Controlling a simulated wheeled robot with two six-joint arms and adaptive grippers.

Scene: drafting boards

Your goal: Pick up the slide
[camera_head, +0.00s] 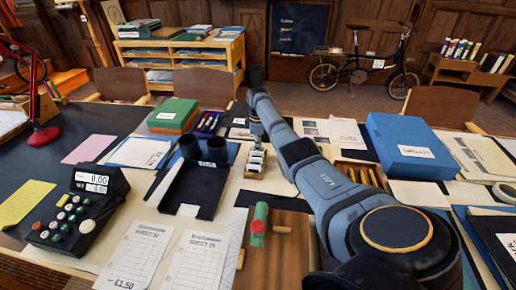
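My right arm reaches in from the lower right, and its gripper (257,141) points down at a small wooden holder (247,172) near the middle of the table. Several small pale pieces (256,160) stand in the holder; they look like slides, but which one is the slide I cannot tell. The fingertips are small and close above or at these pieces. Whether they touch or grip one I cannot tell. My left gripper is not in view.
A black tray-like object (190,190) stands left of the holder, with two dark cups behind it. A blue box (410,145) stands to the right, beyond my arm.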

